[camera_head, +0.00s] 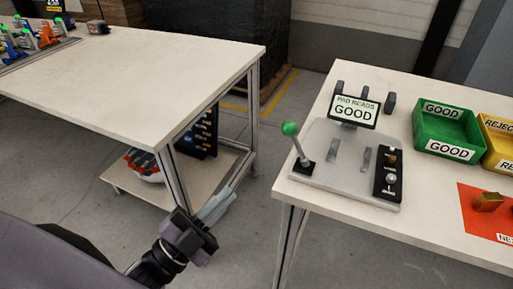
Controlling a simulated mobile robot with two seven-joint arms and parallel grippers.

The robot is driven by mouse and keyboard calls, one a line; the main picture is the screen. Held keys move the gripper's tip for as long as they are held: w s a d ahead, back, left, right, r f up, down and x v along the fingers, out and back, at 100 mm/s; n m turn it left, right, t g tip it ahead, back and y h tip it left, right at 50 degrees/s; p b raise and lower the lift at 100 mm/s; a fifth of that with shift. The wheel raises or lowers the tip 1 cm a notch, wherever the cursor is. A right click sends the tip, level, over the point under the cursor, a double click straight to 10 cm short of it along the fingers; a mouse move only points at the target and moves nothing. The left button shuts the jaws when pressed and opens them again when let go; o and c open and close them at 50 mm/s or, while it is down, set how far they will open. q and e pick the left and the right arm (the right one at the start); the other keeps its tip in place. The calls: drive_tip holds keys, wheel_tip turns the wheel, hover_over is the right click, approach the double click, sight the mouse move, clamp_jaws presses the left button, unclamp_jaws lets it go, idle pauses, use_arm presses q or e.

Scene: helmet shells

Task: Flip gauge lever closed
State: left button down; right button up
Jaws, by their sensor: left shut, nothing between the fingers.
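The gauge (345,182) stands near the left end of the right-hand table. Its lever (299,148) has a green ball on top and stands nearly upright, leaning a little to the left. A display (354,110) behind the gauge reads "PAD READS GOOD". Two grey metal posts stand in the middle of the gauge plate, and I see nothing clear between them. My left gripper (219,204) is shut and empty. It is over the gap between the tables, to the left of the gauge and apart from it. My right gripper is not in view.
A black control box (388,174) sits at the gauge's right. A green GOOD bin (447,131) and a yellow reject bin (499,145) stand behind an orange mat (490,215) with a brass-coloured part. The left table (150,80) has a lower shelf. Floor shows between the tables.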

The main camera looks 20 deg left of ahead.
use_arm(q)
drive_tip(key=shift+s+a+r+m+h, duration=0.15)
drive_tip(key=shift+s+r+m+h, duration=0.05)
drive_tip(key=shift+m+h, duration=0.25)
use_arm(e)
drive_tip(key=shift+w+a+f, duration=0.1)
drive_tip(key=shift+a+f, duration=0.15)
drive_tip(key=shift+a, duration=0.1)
use_arm(q)
drive_tip(key=shift+w, duration=0.1)
drive_tip(key=p, duration=0.2)
approach(295, 142)
drive_tip(key=w+r, duration=0.4)
drive_tip(key=r, duration=0.1)
drive_tip(key=shift+w+d, duration=0.4)
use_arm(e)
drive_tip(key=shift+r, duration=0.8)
use_arm(q)
drive_tip(key=shift+r, duration=0.1)
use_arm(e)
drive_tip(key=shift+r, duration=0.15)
